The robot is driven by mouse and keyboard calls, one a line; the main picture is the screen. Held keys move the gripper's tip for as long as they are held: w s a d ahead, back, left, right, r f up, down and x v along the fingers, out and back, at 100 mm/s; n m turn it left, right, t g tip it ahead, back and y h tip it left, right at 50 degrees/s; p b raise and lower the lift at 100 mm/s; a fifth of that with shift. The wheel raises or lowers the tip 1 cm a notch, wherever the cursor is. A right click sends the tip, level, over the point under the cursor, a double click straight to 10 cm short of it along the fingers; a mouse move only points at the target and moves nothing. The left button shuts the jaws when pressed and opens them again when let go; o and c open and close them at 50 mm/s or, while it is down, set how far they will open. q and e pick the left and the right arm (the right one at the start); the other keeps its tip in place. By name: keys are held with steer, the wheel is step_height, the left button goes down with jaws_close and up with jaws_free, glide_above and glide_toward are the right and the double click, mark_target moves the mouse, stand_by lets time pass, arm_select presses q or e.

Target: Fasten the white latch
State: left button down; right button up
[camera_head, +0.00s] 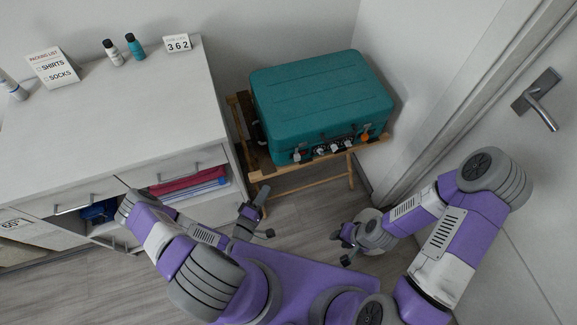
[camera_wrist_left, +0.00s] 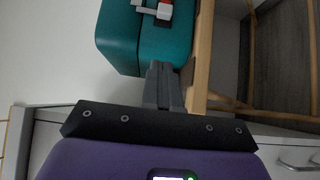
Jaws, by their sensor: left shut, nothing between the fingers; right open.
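A closed teal suitcase (camera_head: 320,95) lies on a wooden stand, with a row of small latches along its front edge. A white latch part with some red (camera_head: 297,156) is near the front left corner; in the left wrist view a white latch piece with red (camera_wrist_left: 163,11) is cut by the top edge. Whether it is fastened is too small to tell. More pale latch parts (camera_head: 335,149) sit mid-front, and an orange one (camera_head: 365,137) at right. My left gripper (camera_head: 262,192) is shut and empty, below the suitcase's left front; its fingers (camera_wrist_left: 162,68) are apart from the latch. My right gripper (camera_head: 340,246) is open and empty over the floor.
The wooden stand (camera_head: 290,171) holds the suitcase. A white cabinet (camera_head: 110,115) with bottles and signs on top stands at left. A door with a handle (camera_head: 540,108) is at right. Floor between the stand and my base is clear.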

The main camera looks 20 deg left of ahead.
arm_select(q)
steer(key=b, duration=0.2)
glide_toward(294, 157)
steer(key=w+a, duration=0.2)
steer(key=w, duration=0.1)
steer(key=shift+w+a+f, duration=0.15)
steer(key=shift+w+f, duration=0.1)
steer(key=shift+f, duration=0.15)
steer(key=shift+w+d, duration=0.75)
steer(key=shift+d, duration=0.25)
steer(key=shift+w+d, duration=0.45)
steer(key=shift+d, duration=0.2)
arm_select(e)
steer(key=shift+f, duration=1.2)
arm_select(q)
steer(key=shift+w, duration=0.1)
arm_select(e)
steer(key=shift+d, duration=0.1)
